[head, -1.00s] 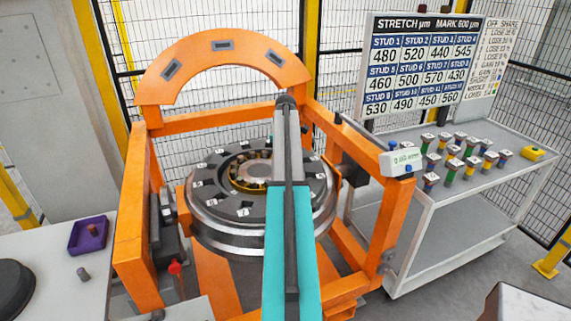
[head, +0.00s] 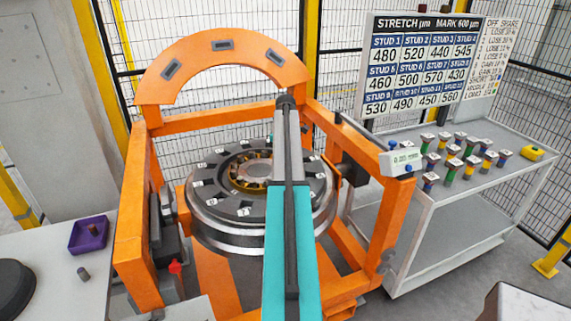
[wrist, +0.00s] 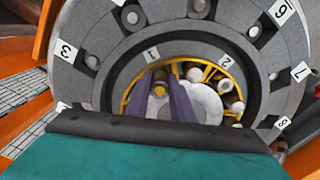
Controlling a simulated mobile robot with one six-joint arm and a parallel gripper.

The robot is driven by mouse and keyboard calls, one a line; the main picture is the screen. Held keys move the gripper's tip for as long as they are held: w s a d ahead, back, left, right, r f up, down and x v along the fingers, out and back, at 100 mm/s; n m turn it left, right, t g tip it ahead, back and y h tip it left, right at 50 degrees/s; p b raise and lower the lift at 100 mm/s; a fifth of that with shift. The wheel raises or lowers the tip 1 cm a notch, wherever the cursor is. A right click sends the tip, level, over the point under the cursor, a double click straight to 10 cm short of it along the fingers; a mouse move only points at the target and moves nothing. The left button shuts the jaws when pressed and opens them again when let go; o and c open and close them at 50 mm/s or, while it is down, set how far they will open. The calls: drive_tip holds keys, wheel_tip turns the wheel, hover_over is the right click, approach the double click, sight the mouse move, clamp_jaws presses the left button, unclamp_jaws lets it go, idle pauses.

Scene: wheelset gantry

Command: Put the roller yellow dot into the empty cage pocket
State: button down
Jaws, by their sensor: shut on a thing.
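My gripper (wrist: 166,96) shows in the wrist view as two purple fingers over the bearing, shut on a roller with a yellow dot (wrist: 160,90) on its end face. The yellow cage (wrist: 129,93) curves around behind and beside the fingers. Several pale rollers sit in it to the right, such as one roller (wrist: 194,74). The fingers hide part of the cage, and I cannot tell which pocket is empty or whether the held roller is inside one. In the head view the cage (head: 238,184) shows left of my arm, which hides the fingertips.
A grey numbered ring (head: 210,192) surrounds the bearing, inside an orange gantry (head: 132,215) with an arch above. A purple tray (head: 88,236) stands on the left table, a small roller (head: 83,273) beside it. A shelf cart (head: 440,215) with several studs stands right.

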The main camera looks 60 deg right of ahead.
drive_tip(key=shift+f, duration=0.3)
drive_tip(key=shift+r+p, duration=0.35)
drive_tip(key=shift+p, duration=0.1)
idle(2.2)
drive_tip(key=shift+f, duration=0.6)
idle(0.4)
drive_tip(key=c, duration=1.5)
unclamp_jaws()
drive_tip(key=shift+a, duration=0.1)
drive_tip(key=shift+o, duration=0.2)
wheel_tip(320, 180, up, 14)
drive_tip(key=b, duration=0.4)
drive_tip(key=shift+b, duration=0.4)
drive_tip(key=shift+s+f, duration=0.1)
drive_tip(key=shift+f, duration=0.1)
